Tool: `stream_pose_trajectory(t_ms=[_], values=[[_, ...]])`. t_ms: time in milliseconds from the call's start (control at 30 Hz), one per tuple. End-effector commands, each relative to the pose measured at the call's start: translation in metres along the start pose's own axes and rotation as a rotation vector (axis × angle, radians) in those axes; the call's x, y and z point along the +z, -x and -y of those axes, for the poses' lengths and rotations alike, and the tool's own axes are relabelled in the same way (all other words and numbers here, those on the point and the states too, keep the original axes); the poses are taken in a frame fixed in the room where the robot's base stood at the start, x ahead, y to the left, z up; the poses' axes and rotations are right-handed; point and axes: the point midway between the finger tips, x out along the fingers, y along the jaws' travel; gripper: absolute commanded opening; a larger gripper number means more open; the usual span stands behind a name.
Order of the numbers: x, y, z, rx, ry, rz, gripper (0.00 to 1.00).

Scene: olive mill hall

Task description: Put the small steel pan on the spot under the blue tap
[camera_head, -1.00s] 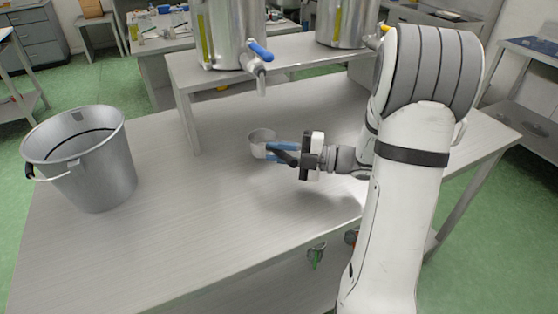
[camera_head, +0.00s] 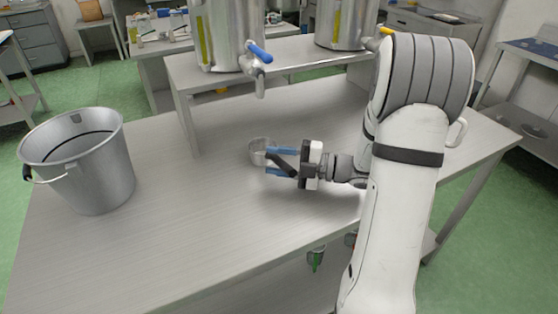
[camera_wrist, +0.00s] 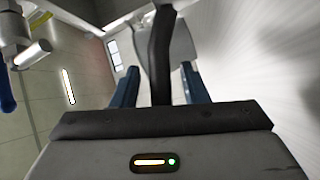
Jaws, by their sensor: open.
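The small steel pan (camera_head: 260,146) appears to stand upright on the metal table, in front of the raised shelf. In the head view it is below the spout of the blue tap (camera_head: 260,50); I cannot tell whether it is exactly beneath it. No marked spot is visible. My gripper (camera_head: 270,161) is open, its blue fingers apart on either side of the pan's dark handle (camera_head: 285,166). In the wrist view the handle (camera_wrist: 161,55) runs between the spread fingers (camera_wrist: 160,88) to the pan (camera_wrist: 183,40), whose form is partly hidden.
A large steel bucket (camera_head: 82,160) stands on the table at left. Two steel tanks (camera_head: 222,30) stand on the raised shelf (camera_head: 300,60), whose leg (camera_head: 187,122) comes down left of the pan. A yellow tap (camera_head: 384,31) is at right. The front of the table (camera_head: 190,230) is clear.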

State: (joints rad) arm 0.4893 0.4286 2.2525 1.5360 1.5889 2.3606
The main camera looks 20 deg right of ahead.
Motion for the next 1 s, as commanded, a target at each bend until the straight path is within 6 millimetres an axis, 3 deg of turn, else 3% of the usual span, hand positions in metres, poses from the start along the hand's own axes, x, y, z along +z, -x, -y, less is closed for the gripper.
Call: stream_pose_trajectory(t_ms=[167,600,800,1000], values=[[0.000,0.015,-0.002,0.001,0.000,0.004,0.40],[0.000,0.102,-0.002,0.001,0.001,0.003,0.40],[-0.001,0.118,-0.002,0.000,0.001,0.000,0.40],[-0.001,0.120,-0.001,0.000,0.001,-0.001,0.40]])
